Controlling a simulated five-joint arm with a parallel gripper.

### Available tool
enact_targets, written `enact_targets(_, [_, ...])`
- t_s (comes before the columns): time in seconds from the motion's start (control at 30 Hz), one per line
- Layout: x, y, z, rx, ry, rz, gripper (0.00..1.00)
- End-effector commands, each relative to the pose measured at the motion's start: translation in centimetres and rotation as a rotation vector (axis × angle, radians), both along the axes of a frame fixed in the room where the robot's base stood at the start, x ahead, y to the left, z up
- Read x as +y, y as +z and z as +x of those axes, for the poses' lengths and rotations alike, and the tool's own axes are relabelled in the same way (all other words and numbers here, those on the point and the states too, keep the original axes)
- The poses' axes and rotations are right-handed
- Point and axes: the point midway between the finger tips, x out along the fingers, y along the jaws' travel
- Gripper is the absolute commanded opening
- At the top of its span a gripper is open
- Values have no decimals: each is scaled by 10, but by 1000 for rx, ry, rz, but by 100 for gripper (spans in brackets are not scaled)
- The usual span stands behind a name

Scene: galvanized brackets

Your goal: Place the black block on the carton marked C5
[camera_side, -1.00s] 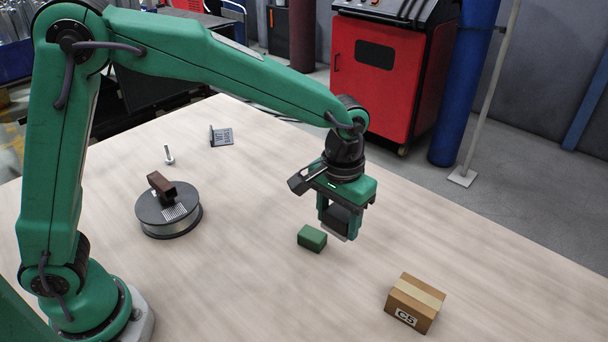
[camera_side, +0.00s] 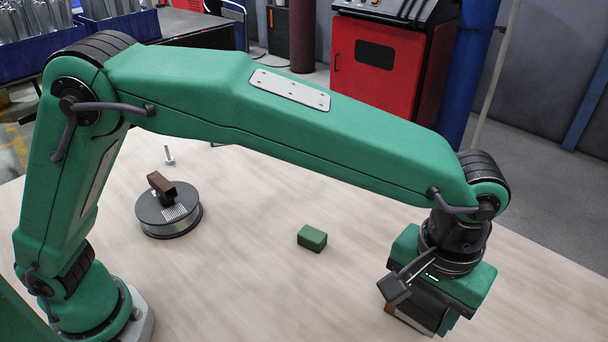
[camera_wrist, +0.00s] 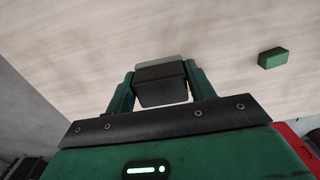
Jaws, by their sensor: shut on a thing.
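My gripper (camera_side: 432,308) is at the lower right of the side view, shut on the black block. In the wrist view the black block (camera_wrist: 162,86) sits between the two green fingers, with a pale grey edge along its far side. In the side view my wrist and gripper largely hide it. The brown carton (camera_side: 405,322) shows only in part, low beside and behind my gripper, and its C5 mark cannot be read now. My gripper is over or very close to the carton; whether the block touches it, I cannot tell.
A green block (camera_side: 312,238) lies on the pale table left of my gripper and also shows in the wrist view (camera_wrist: 272,58).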

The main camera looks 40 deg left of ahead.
Motion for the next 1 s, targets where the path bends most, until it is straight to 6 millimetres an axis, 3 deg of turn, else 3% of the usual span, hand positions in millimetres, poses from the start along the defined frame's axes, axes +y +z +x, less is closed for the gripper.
enact_targets(0.27, [5,-9,15,1,2,1,31])
enact_targets(0.8, [30,-60,94,1,2,1,31])
enact_targets(1.0, [34,-69,110,-1,0,-1,31])
